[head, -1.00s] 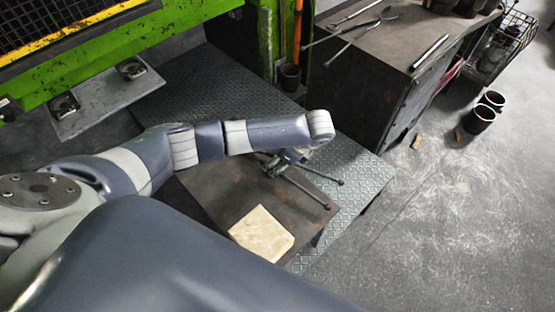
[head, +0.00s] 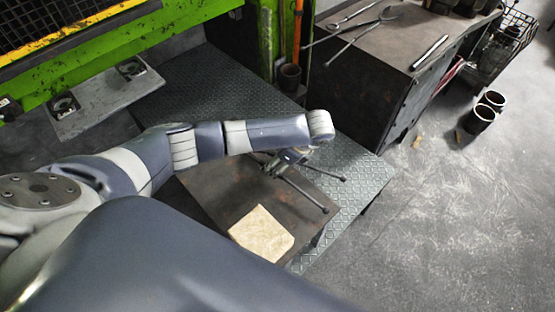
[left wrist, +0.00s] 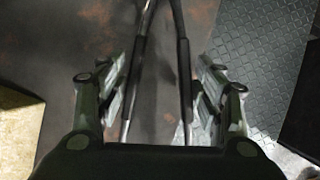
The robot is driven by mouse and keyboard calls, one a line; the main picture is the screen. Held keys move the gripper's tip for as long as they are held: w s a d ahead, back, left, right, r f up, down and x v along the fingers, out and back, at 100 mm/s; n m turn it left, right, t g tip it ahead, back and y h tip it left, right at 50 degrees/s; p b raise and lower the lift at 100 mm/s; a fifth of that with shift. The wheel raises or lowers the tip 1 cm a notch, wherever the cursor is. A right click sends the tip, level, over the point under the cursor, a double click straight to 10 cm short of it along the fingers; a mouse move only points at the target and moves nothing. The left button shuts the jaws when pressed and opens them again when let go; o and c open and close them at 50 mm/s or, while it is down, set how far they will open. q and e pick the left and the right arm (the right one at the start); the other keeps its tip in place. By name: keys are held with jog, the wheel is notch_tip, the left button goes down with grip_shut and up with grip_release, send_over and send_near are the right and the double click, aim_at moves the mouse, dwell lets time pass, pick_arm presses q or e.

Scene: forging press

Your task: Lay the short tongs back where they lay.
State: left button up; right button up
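The short tongs (head: 303,194) are dark, with two thin handles spread in a narrow V over the dark plate-topped stand (head: 222,201). In the left wrist view both handles (left wrist: 184,75) run between the fingers. My left gripper (head: 291,157) is over the stand, partly hidden by its own arm. In the left wrist view its fingers (left wrist: 164,80) stand apart, one outside each handle, with narrow gaps showing near the tips. The jaws of the tongs are hidden in the head view. Whether the tongs rest fully on the plate is hard to tell. My right gripper is not in view.
A pale block (head: 261,234) lies on the stand's near corner. Other tongs (head: 352,36) and a metal bar (head: 429,52) lie on the dark bench. The green press (head: 200,35) stands behind, with a dark cup (head: 290,77) beside it. Tread plate (head: 362,172) surrounds the stand.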

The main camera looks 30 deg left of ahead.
pick_arm(q)
jog(key=shift+o, duration=0.3)
jog(key=o, duration=0.5)
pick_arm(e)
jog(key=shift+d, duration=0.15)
pick_arm(q)
jog(key=v, duration=1.2)
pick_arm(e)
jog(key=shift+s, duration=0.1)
